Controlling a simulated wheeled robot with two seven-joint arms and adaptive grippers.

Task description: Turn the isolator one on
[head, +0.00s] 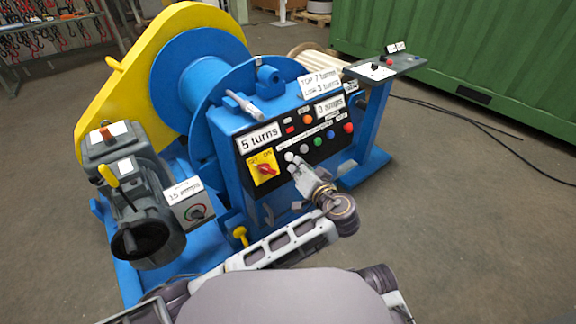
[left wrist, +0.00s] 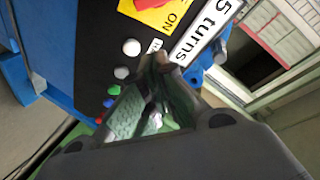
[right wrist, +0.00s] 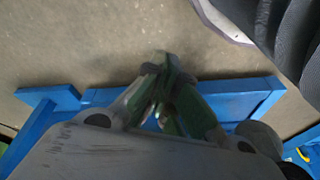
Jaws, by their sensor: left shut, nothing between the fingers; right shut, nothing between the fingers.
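The isolator is a red rotary knob (head: 266,170) on a yellow plate (head: 257,162) marked OFF and ON, at the left of the black control panel. Which mark the knob points to is not clear. In the left wrist view the yellow plate (left wrist: 170,17) with ON and part of the red knob (left wrist: 148,3) show at the top edge. My left gripper (head: 293,161) is shut and empty, in front of the panel just right of the isolator, by the white buttons. It also shows in the left wrist view (left wrist: 157,62). My right gripper (right wrist: 163,62) is shut and empty, low above blue frame.
A blue winch drum (head: 205,85) and yellow guard (head: 120,85) stand behind. A grey motor (head: 130,185) is at left.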

